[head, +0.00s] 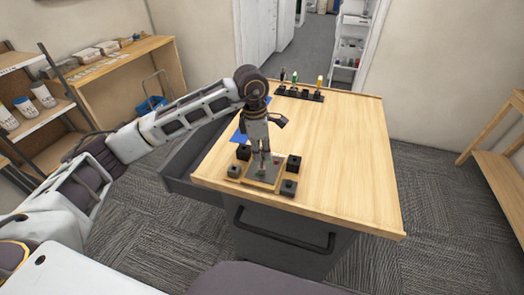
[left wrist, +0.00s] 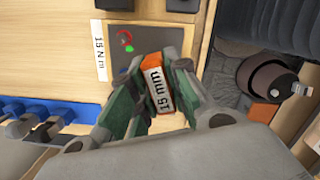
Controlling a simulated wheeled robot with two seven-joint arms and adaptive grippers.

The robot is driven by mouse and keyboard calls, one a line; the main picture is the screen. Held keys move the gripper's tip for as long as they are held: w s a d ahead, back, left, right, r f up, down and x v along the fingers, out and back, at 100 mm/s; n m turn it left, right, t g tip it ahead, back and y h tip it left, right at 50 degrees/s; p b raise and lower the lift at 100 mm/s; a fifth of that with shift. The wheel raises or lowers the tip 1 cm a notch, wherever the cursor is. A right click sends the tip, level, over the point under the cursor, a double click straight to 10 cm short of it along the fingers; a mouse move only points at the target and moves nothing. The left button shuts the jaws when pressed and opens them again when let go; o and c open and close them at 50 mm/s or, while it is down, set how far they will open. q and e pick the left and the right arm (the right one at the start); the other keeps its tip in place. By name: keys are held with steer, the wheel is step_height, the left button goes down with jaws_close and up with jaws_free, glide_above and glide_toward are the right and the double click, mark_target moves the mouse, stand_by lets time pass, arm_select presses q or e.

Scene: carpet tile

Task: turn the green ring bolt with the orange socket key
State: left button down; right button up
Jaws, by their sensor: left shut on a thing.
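My left gripper (head: 262,153) points down over a small wood-edged board (head: 248,182) near the bench's front left corner. In the left wrist view the gripper (left wrist: 158,90) is shut on the orange socket key (left wrist: 155,60), which has a white label reading "15 mm". The key's working end is hidden below the fingers. On the grey plate (left wrist: 117,70) beyond the fingers are a small red ring (left wrist: 124,35) and a small green spot (left wrist: 129,49). I cannot tell whether the green spot is the green ring bolt, or whether the key touches a bolt. My right gripper is not in view.
Black blocks (head: 293,163) stand around the board. A dark rack (head: 300,94) with several coloured-handled tools stands at the bench's back. The wooden bench top (head: 345,160) is clear to the right. A dark drawer (head: 190,165) stands out at the left.

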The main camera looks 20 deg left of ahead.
arm_select(q)
steer(key=shift+f+b, duration=0.15)
steer(key=shift+b, duration=0.15)
steer(key=shift+m+b, duration=0.3)
steer(key=shift+m, duration=0.1)
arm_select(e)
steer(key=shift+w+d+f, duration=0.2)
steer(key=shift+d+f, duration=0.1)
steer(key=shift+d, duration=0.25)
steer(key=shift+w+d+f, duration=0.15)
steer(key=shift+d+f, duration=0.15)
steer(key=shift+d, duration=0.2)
